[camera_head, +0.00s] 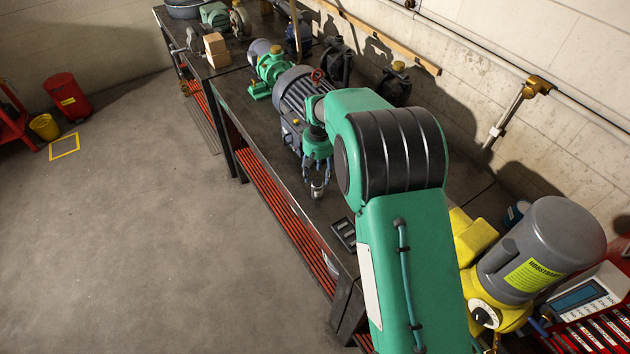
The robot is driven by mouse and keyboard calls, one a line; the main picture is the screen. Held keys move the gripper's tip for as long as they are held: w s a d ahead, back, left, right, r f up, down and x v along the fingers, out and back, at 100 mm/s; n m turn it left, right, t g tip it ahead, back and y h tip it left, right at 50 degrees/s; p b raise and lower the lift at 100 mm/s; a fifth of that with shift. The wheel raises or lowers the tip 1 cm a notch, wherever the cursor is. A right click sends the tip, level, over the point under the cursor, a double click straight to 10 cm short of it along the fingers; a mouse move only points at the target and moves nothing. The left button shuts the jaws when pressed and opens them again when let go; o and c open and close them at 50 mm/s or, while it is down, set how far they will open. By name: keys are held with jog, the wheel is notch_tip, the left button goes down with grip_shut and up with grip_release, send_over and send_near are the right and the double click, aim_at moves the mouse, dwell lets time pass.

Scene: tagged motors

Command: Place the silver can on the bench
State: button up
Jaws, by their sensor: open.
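The silver can (318,190) is small in the head view and appears to stand upright on the dark bench (305,218), near its front edge. My gripper (317,177) points down right above the can, with its fingers open around or just over the can's top. I cannot tell whether the fingers touch it. My green arm hides part of the bench to the right.
A large grey motor (296,92) stands close behind my gripper. A green pump (268,70) and dark motors (337,60) stand farther along. A black slotted tray (344,233) lies on the bench nearer me. A yellow and grey machine (540,250) stands at right.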

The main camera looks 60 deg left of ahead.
jog(key=shift+r, duration=1.4)
jog(key=shift+r, duration=0.1)
